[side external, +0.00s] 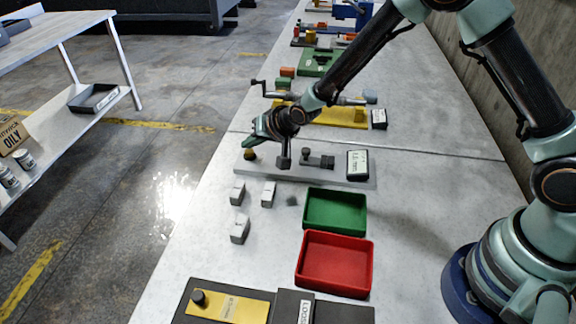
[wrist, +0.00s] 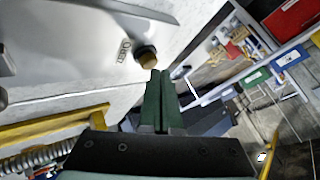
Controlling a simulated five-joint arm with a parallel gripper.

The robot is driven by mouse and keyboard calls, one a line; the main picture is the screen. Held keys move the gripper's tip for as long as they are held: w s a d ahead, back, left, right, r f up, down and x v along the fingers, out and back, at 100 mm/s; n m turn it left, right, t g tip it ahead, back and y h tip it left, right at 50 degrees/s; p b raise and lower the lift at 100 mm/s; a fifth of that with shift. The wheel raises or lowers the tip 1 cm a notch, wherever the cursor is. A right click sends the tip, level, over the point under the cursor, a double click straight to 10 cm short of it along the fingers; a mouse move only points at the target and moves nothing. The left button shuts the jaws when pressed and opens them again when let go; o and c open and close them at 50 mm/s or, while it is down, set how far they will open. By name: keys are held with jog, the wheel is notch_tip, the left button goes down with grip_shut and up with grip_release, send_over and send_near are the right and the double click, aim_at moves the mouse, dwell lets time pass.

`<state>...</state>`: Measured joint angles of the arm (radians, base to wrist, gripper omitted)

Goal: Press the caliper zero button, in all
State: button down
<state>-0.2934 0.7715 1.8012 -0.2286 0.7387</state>
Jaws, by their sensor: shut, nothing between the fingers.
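The caliper fixture is a grey plate (side external: 330,179) on the bench, with dark jaw posts (side external: 318,161) and a small display (side external: 358,164). A brass-coloured button (side external: 250,155) with a dark collar stands at the plate's left end. In the wrist view the button (wrist: 148,58) sits beside a small printed label (wrist: 124,51). My gripper (side external: 248,142) is shut and empty, its green fingers just above the button in the side view. In the wrist view the fingertips (wrist: 160,76) appear right beside the button; I cannot tell whether they touch.
Several small grey blocks (side external: 239,229) lie in front of the plate. A green tray (side external: 335,228) and a red tray (side external: 334,289) stand nearer the camera. A yellow fixture (side external: 340,116) with a crank is behind. The bench's left edge is close to the button.

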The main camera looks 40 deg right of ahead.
jog(key=shift+r, duration=0.4)
jog(key=shift+r, duration=0.1)
notch_tip(320, 180, up, 5)
jog(key=shift+f, duration=0.1)
dwell(0.4)
dwell(0.5)
